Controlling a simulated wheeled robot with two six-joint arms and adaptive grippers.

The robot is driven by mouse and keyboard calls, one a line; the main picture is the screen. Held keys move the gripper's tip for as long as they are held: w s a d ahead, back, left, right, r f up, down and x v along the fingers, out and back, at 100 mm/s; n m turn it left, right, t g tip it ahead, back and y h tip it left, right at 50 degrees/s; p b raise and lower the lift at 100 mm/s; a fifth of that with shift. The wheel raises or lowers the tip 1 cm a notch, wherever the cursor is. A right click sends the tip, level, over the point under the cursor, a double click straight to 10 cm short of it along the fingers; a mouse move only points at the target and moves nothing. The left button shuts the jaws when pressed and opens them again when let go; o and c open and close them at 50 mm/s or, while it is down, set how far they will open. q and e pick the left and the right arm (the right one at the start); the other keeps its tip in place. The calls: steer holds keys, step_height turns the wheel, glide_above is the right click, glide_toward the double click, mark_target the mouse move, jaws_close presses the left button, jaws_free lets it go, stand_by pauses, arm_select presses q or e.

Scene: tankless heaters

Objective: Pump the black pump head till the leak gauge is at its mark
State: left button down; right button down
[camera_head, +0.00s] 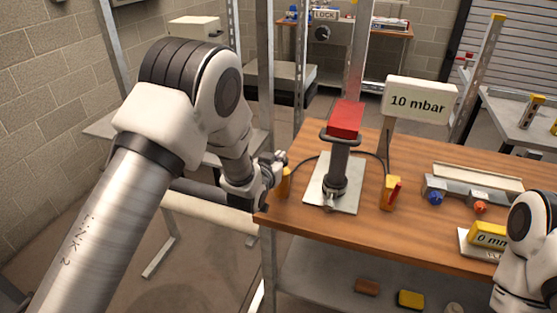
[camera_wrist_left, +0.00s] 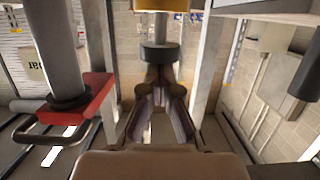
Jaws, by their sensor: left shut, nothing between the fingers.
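The black pump head (camera_wrist_left: 160,53) is a dark disc on a pale shaft, joined to a yellow body, in the left wrist view, which is upside down. My left gripper (camera_wrist_left: 158,80) is shut and empty, its fingertips pointing at the head, very close; I cannot tell if they touch. In the head view my left gripper (camera_head: 278,162) is just by the yellow pump body (camera_head: 284,185) at the table's left edge; the pump head is not clear there. A white sign reading "10 mbar" (camera_head: 421,102) stands on a post behind. No separate gauge mark is legible. My right gripper is out of view.
A dark cylinder with a red block (camera_head: 344,118) on top stands on a pale plate (camera_head: 320,196), right of the gripper. A yellow block with a red part (camera_head: 392,190) and a grey fixture with blue and orange knobs (camera_head: 458,193) are further right. Dark hoses run behind the cylinder.

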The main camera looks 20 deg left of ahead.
arm_select(q)
steer(key=r+b+v, duration=0.2)
steer(key=v, duration=0.8)
steer(key=shift+b, duration=0.35)
stand_by(0.6)
